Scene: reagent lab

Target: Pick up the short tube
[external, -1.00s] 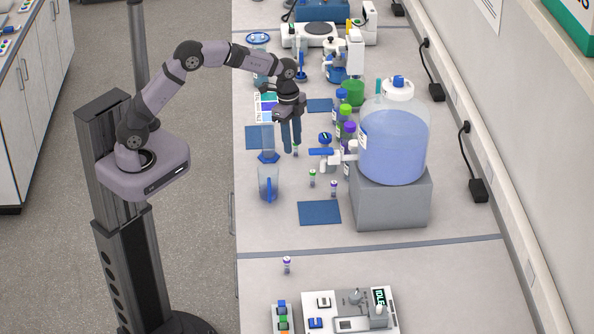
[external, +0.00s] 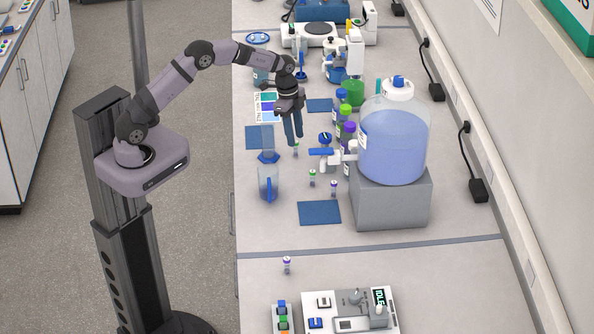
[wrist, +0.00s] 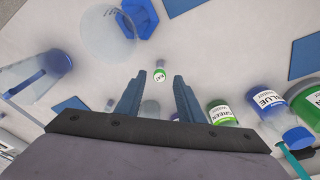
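Several small capped tubes stand on the bench, and I cannot tell for sure which one the task means. A tube (external: 296,151) stands just below my gripper. A green-capped tube (external: 312,178) and a purple-capped tube (external: 334,188) stand nearer the front, and another purple-capped tube (external: 287,264) stands farther forward. My gripper (external: 294,142) points down above the bench; the wrist view shows its fingers (wrist: 159,76) apart with nothing held.
Capped reagent bottles (external: 346,128) and a large blue carboy (external: 394,140) on a grey block stand on the right. A blue mat (external: 319,213) lies clear in front.

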